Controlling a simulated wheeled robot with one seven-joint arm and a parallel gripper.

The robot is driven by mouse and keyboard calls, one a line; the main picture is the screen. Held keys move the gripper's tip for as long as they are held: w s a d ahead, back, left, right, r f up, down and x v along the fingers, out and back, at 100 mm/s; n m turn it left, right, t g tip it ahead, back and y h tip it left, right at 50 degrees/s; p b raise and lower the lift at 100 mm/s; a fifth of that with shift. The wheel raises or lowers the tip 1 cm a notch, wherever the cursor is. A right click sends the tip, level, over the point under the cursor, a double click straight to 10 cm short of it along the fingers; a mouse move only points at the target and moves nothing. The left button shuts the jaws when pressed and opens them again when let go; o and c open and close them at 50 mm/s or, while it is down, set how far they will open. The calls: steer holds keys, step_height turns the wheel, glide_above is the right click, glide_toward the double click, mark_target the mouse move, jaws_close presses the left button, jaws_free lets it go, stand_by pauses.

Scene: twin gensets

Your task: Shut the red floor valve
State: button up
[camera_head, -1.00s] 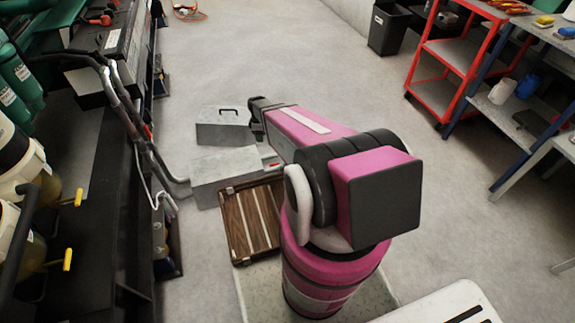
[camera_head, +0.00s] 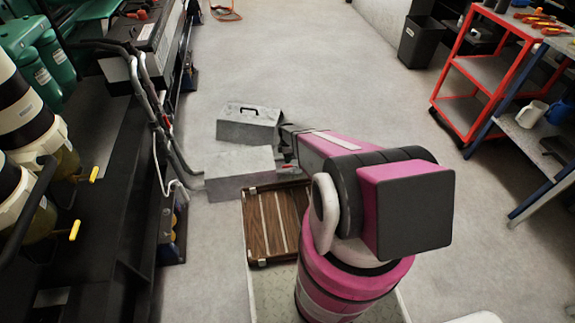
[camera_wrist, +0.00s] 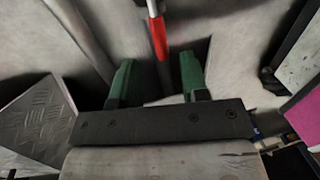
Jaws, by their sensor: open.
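The red valve handle (camera_wrist: 158,37) shows in the wrist view as a red-sleeved lever with a pale metal part above it. It lies just beyond the fingertips, in line with the gap between them. My gripper (camera_wrist: 157,62) has two green fingers spread apart with nothing visibly held. Whether the handle's lower end reaches between the fingers is hard to tell. In the head view a small red patch (camera_head: 287,166) shows beside the grey boxes, next to my arm's end. My fingers are hidden there behind my arm, and the valve body cannot be made out.
A grey box (camera_head: 240,175) and a grey toolbox with a black handle (camera_head: 250,122) stand left of my arm's end. The black genset frame (camera_head: 95,235) borders the left. A red cart (camera_head: 478,72) stands right, with clear floor between.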

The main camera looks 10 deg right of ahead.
mark_target(290, 166)
steer(key=f, duration=0.2)
steer(key=s+f, duration=0.1)
steer(key=f, duration=0.1)
steer(key=shift+f, duration=0.35)
jaws_close()
